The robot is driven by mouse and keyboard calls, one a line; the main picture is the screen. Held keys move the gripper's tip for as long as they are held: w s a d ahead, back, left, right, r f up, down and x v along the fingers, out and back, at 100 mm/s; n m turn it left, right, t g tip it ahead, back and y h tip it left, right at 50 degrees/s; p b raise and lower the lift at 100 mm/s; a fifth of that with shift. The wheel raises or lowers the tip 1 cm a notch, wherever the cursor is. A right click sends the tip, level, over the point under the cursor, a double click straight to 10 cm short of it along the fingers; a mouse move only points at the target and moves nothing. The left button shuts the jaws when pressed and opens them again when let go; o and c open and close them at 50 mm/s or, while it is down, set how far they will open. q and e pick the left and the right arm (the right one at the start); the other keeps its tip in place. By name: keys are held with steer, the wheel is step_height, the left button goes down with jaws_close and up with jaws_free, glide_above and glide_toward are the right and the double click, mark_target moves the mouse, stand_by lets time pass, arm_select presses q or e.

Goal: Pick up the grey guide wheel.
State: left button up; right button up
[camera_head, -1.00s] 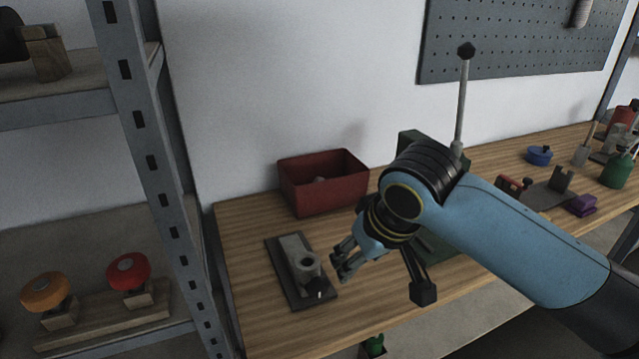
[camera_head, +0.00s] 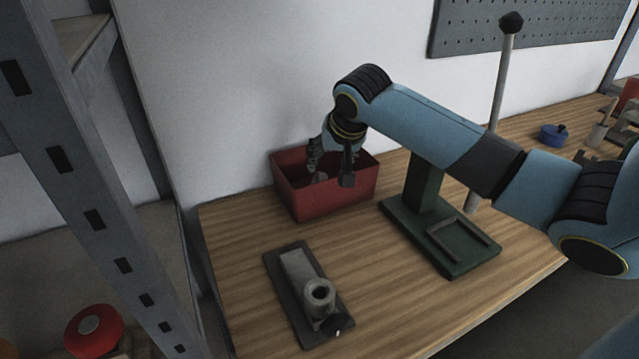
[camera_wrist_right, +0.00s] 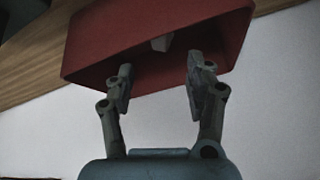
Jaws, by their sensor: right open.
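A small grey thing, which may be the guide wheel (camera_head: 319,178), lies in the red bin (camera_head: 335,205). It is partly hidden, and its shape is hard to make out. My right gripper (camera_head: 314,163) is over the bin opening, close to the grey thing. In the right wrist view the two fingers of my right gripper (camera_wrist_right: 160,75) are apart with nothing between them. A pale grey piece (camera_wrist_right: 162,43) shows beyond the fingertips, inside the bin (camera_wrist_right: 105,45). My left gripper is not in view.
A grey fixture with a round hollow post (camera_head: 318,293) stands on a dark plate on the wooden bench (camera_head: 237,237). A green press-like stand (camera_head: 440,235) is right of the bin. A metal shelf post (camera_head: 75,180) rises at the left. Bare bench lies in front of the bin.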

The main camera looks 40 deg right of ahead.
mark_target(322, 176)
steer(key=x, duration=0.6)
steer(key=shift+a+f, duration=0.25)
steer(key=shift+f, duration=0.15)
steer(key=c, duration=0.3)
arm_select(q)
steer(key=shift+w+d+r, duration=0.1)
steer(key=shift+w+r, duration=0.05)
arm_select(e)
jaws_close()
